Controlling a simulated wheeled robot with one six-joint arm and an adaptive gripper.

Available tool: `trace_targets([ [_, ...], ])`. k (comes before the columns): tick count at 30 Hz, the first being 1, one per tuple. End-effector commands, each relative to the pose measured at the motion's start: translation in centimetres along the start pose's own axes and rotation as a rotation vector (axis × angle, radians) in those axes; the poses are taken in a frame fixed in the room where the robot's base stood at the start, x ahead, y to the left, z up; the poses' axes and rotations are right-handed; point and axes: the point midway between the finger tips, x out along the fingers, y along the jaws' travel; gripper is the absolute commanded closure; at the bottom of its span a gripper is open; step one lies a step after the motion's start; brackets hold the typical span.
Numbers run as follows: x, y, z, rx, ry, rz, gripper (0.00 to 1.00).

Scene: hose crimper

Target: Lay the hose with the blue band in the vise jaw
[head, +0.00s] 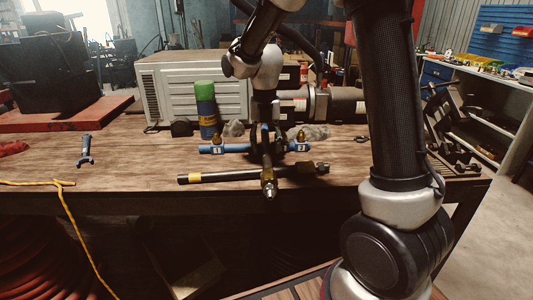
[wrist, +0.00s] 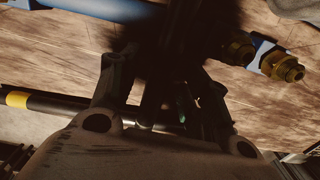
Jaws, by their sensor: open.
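My gripper (head: 265,135) is open and points down over the middle of a blue bar (head: 238,148). Its fingers (wrist: 160,95) show in the wrist view, with dark, blurred shapes between them. A dark hose (head: 240,177) with a yellow band lies across the front of the bench; the band also shows in the wrist view (wrist: 17,98). A brass-ended piece (head: 269,187) points toward the head camera below my gripper, crossing in front of that hose. I cannot make out a blue band on it. I cannot identify the vise jaw with certainty.
Brass fittings with plates marked 1 (head: 217,142) and 2 (head: 301,138) stand on the blue bar. A dark metal device (head: 452,128) stands right. The bench is mostly clear around a blue wrench (head: 86,150).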

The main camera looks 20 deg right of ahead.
Motion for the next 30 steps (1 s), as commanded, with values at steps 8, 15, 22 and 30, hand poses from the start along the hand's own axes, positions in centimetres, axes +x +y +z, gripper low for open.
trace_targets([
  [8, 0.1, 0.0, 0.0, 0.001, -0.001, 0.000, 0.66],
  [15, 0.1, 0.0, 0.0, 0.001, -0.001, 0.000, 1.00],
  [22, 0.0, 0.0, 0.0, 0.001, -0.001, 0.001, 1.00],
  [30, -3.3, 0.0, 0.1, 0.001, -0.006, 0.003, 1.00],
])
